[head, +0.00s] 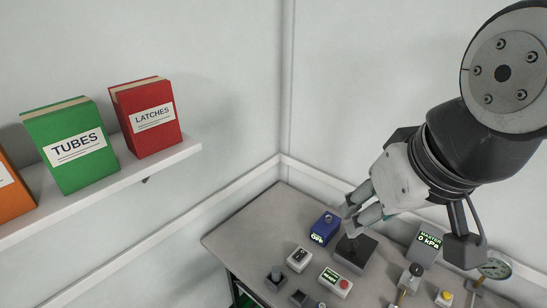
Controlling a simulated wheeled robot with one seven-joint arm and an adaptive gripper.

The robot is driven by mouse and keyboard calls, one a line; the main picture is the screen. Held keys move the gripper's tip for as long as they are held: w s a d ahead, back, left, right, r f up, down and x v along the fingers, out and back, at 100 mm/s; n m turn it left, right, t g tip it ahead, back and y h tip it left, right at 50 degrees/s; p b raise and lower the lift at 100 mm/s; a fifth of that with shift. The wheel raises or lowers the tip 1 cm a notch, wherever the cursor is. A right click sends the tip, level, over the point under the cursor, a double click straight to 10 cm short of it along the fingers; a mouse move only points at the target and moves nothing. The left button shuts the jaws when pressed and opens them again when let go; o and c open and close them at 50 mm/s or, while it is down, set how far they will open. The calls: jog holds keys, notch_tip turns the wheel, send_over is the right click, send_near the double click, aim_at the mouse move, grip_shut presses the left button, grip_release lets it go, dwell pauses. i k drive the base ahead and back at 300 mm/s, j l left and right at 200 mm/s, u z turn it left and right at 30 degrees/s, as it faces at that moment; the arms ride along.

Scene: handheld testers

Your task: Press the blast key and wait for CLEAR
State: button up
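My gripper (350,221) hangs over the bench, its fingers pointing down and left. Its fingertips are just above or at the top of a dark grey box (361,254); I cannot tell if they touch. I see nothing held, but the gap between the fingers is unclear. The fingers hide part of that box's top. A blue tester (325,228) with a small lit green display stands left of it. A white tester (335,283) with a red button and a green display stands in front. No label reading blast or CLEAR is legible here.
The grey bench (240,238) also holds a MASTER box (427,246) reading 0 kPa, a round gauge (495,267), a yellow-button box (445,297) and small boxes at the front. A wall shelf (110,190) with TUBES and LATCHES binders is at left. The bench's left end is clear.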

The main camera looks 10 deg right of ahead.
aim_at(344, 284)
jog(key=z, duration=0.3)
jog(key=k+j, duration=0.2)
jog(key=j, duration=0.25)
jog(key=k+j+z, duration=0.15)
jog(key=j, duration=0.3)
jog(key=k+j, duration=0.25)
jog(key=j, duration=0.2)
jog(key=k+j+z, duration=0.15)
jog(key=j, duration=0.25)
